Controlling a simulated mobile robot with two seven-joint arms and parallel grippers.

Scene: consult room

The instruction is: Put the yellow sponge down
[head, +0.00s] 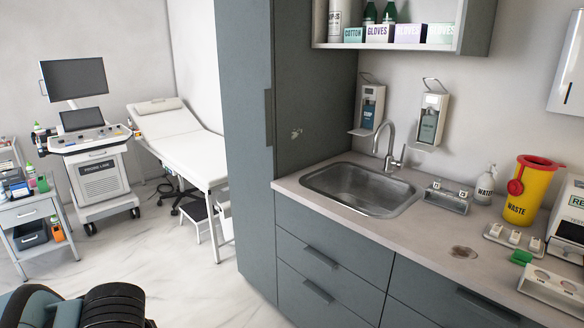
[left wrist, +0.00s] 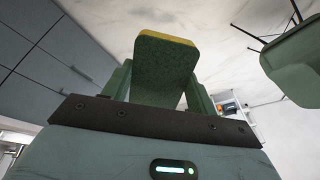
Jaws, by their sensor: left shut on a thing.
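The yellow sponge (left wrist: 166,62) shows in the left wrist view with its dark green scouring face towards the camera and a thin yellow edge along the top. My left gripper (left wrist: 158,88) is shut on it, one finger at each side, and the sponge sticks out past the fingers. The floor shows behind it, and it touches nothing but the gripper there. In the head view neither the sponge nor the left gripper shows; only part of my arm is at the bottom left. My right gripper is in neither view.
A counter (head: 420,225) with a sink (head: 362,190) runs along the right. A brown stain (head: 463,252) marks its clear front part. A trolley (head: 35,215) stands left.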

